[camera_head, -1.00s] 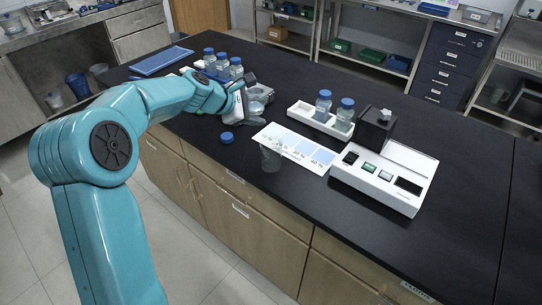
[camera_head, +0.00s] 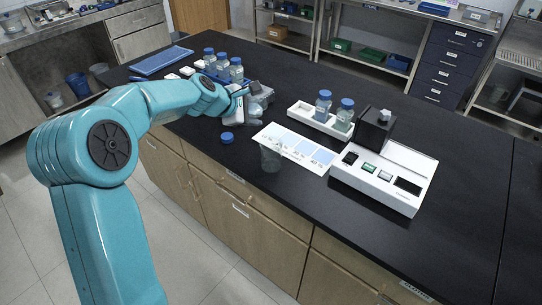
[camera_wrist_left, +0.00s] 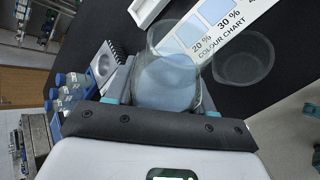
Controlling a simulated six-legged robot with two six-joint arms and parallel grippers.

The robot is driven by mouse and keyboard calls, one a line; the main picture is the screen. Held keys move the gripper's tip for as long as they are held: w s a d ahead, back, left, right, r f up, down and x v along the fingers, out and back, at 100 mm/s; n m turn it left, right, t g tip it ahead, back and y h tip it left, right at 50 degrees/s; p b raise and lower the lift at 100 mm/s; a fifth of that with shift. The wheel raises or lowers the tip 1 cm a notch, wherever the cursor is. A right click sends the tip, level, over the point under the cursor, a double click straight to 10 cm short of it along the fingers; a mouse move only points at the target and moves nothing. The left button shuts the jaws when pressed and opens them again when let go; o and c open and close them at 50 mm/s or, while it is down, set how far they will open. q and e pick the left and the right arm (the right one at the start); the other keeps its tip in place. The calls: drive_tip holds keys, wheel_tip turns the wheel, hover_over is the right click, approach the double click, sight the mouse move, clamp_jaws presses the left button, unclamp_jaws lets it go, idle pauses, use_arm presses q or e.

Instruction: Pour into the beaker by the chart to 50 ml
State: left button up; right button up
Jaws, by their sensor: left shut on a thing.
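My left gripper (camera_wrist_left: 168,105) is shut on a clear vessel (camera_wrist_left: 168,80) holding pale blue liquid, seen in the left wrist view. In the head view this gripper (camera_head: 252,108) is above the counter, left of the colour chart (camera_head: 298,150); the vessel is hard to make out there. The beaker (camera_head: 271,157) stands at the chart's near left end and looks empty. In the left wrist view the beaker (camera_wrist_left: 243,58) is to the right of the held vessel, apart from it, beside the chart (camera_wrist_left: 205,30). My right gripper is not in view.
A loose blue cap (camera_head: 227,137) lies on the counter (camera_head: 240,170) near the front edge. Several blue-capped bottles (camera_head: 222,66) stand behind my gripper. A white tray (camera_head: 305,116) with two bottles and a white device (camera_head: 385,180) stand to the right.

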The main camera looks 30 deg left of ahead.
use_arm(q)
drive_tip(key=shift+a+y, duration=0.15)
drive_tip(key=shift+y, duration=0.25)
drive_tip(key=shift+f, duration=0.1)
drive_tip(key=shift+m+p, duration=0.3)
drive_tip(key=shift+a+y+p, duration=0.1)
drive_tip(key=shift+y+p, duration=0.2)
